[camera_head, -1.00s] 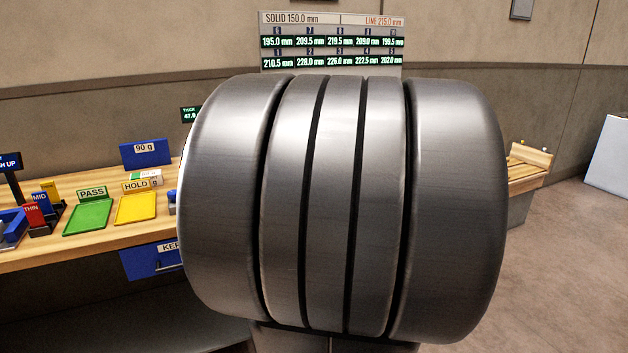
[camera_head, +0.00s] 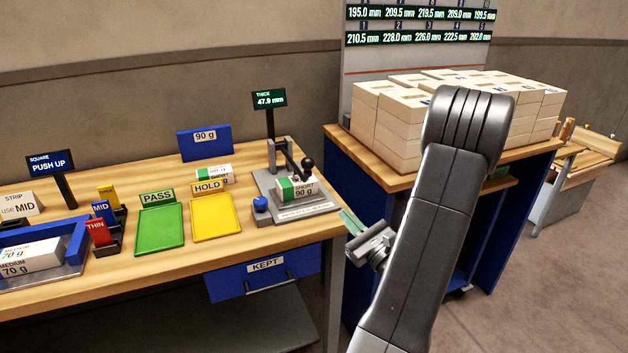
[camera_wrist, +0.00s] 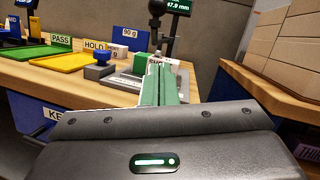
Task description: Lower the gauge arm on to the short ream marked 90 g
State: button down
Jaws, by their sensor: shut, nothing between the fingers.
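The short ream marked 90 g (camera_head: 305,194) lies on the grey gauge plate (camera_head: 321,207) at the right end of the bench. The gauge arm (camera_head: 292,160), with a black ball knob (camera_head: 308,164), stands over it. The thickness display (camera_head: 269,99) behind reads 47.9 mm. Whether the arm touches the ream I cannot tell. My gripper (camera_head: 351,219) is shut and empty, in front of and to the right of the gauge, beyond the bench's edge. In the wrist view its green fingers (camera_wrist: 161,84) point toward the gauge and hide part of the ream.
A pallet stack of pale reams (camera_head: 400,115) stands on the table to the right. Left of the gauge are a blue button (camera_head: 261,204), the yellow HOLD tray (camera_head: 212,216) and the green PASS tray (camera_head: 160,228). A blue KEPT bin (camera_head: 264,276) hangs below the bench.

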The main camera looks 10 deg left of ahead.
aim_at(313, 162)
jog(key=s+r+p+x, duration=0.1)
jog(key=p+x, duration=0.3)
jog(key=x, duration=0.8)
jog(key=shift+a+r, duration=0.25)
jog(key=shift+r, duration=0.65)
jog(key=shift+w+r, duration=0.1)
jog(key=shift+w, duration=0.05)
notch_tip(313, 162, up, 3)
jog(key=shift+w+a+r+p, duration=0.15)
jog(key=shift+w+p, duration=0.05)
jog(key=shift+p, duration=0.35)
